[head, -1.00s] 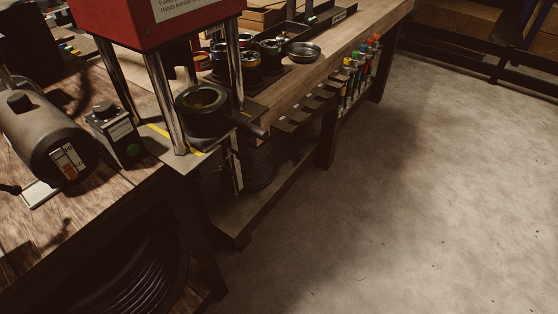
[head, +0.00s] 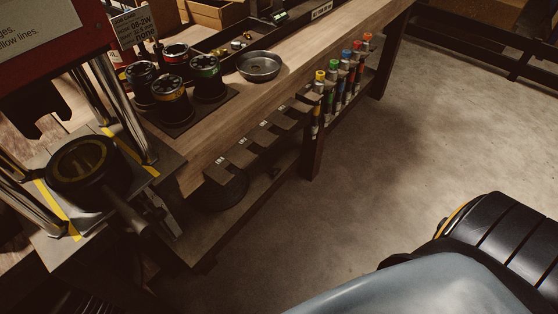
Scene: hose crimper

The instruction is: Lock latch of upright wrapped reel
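I see no latch in the head view, and no reel that I can clearly identify as the upright wrapped one. A dark round coil (head: 225,190) sits on the lower shelf under the bench, partly hidden by the bench edge and the rack in front. Too little of it shows to tell whether it is wrapped. Neither of my grippers is in view.
The red crimper press (head: 40,50) with steel posts stands at left. Several colour-banded die sets (head: 172,98) and a metal bowl (head: 258,66) are on the wooden bench (head: 325,50). Colour-capped markers (head: 331,85) hang at its front. The concrete floor (head: 370,165) is open.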

